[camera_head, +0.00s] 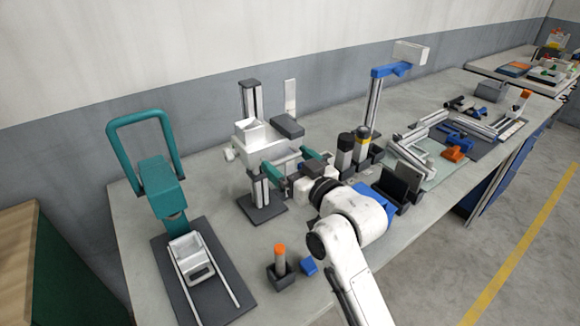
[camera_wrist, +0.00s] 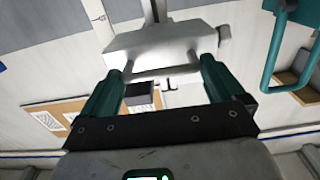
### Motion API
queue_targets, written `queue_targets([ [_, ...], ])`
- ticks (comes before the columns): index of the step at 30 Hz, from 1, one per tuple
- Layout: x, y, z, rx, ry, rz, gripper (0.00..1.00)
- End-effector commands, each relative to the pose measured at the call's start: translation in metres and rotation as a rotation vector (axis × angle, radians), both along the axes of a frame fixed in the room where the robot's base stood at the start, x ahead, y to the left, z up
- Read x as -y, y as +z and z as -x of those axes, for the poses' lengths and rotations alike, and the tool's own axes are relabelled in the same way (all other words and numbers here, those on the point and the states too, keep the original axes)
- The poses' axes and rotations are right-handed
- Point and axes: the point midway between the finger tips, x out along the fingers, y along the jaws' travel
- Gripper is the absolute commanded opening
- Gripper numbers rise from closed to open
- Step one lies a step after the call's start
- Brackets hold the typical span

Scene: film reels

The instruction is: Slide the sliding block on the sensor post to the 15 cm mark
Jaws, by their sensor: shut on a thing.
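The sensor post (camera_head: 251,97) is a dark upright rail on a dark square base (camera_head: 262,210). Its pale sliding block (camera_head: 246,140) sits partway up the rail, well above the base. It also shows in the wrist view (camera_wrist: 160,43), with a pale bar or handle in front. My gripper (camera_head: 292,164), with teal fingers, is at the near side of the block and is shut on it. In the wrist view, the fingers of my gripper (camera_wrist: 161,82) stand at both ends of the pale bar. I cannot read any scale marks.
A teal-handled press (camera_head: 160,185) stands at the left. Dark cylinders (camera_head: 345,150) and a blue-bracketed post (camera_head: 374,105) stand to the right. Grey table is bare at front left of the post.

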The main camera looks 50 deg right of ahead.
Motion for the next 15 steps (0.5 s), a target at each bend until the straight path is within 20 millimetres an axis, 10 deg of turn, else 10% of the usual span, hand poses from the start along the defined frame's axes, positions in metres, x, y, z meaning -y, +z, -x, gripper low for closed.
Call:
queue_targets([
  [6, -0.0002, 0.0053, -0.0003, 0.016, 0.000, 0.006, 0.41],
  [7, -0.0002, 0.0052, -0.0003, 0.016, 0.000, 0.006, 0.98],
  [15, -0.0003, 0.0008, 0.0008, 0.006, 0.000, 0.003, 1.00],
])
